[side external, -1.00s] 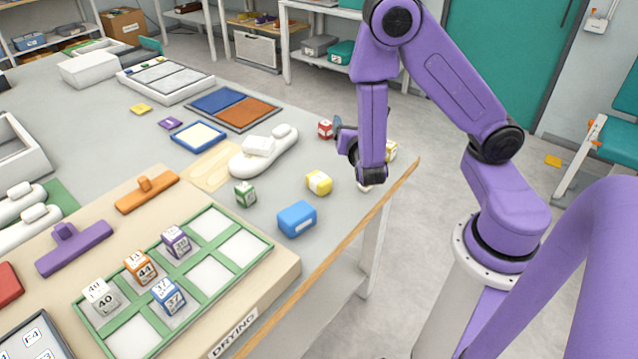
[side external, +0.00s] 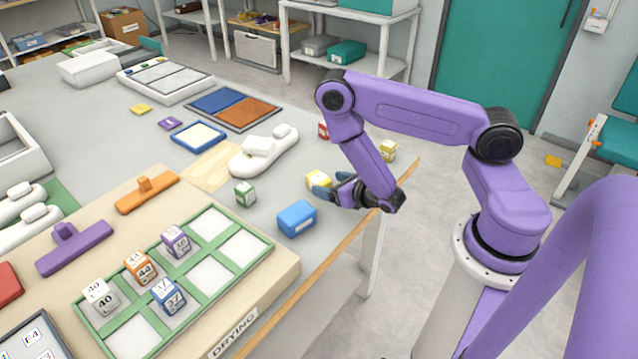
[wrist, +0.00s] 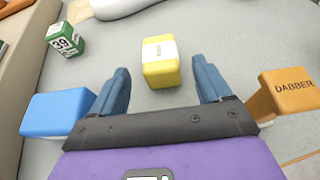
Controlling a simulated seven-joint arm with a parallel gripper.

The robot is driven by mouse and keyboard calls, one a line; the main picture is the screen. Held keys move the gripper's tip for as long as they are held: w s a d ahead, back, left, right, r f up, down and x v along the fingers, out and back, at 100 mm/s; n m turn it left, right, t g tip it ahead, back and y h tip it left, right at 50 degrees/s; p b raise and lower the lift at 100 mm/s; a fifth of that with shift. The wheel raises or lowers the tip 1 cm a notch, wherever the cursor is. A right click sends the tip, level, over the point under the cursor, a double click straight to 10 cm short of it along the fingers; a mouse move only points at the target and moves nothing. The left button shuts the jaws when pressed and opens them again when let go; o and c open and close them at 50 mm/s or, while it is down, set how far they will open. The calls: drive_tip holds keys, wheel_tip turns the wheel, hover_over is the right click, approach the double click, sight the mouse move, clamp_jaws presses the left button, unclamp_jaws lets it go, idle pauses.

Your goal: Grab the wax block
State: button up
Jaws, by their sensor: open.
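A yellow block with a white label (side external: 316,180), which looks like the wax block, lies on the grey table. Its print is too small to read. In the wrist view the yellow block (wrist: 160,62) is ahead of my gripper, roughly centred between the two blue-grey fingers. My gripper (side external: 333,184) is open and empty, beside the block's right side in the side view. The fingers partly cover the block there. Contact cannot be told from the side view, but the wrist view shows gaps on both sides.
A blue block (side external: 297,219) lies close to my gripper. An orange block marked DABBER (wrist: 290,91) is on its other side. A green 39 cube (side external: 245,194), a red block (side external: 323,131) and a white shoe form (side external: 265,153) lie around. The table's wooden edge (side external: 345,238) is near.

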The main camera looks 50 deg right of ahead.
sight(324, 181)
drive_tip(key=x, duration=0.5)
drive_tip(key=c, duration=1.1)
drive_tip(key=shift+r, duration=0.2)
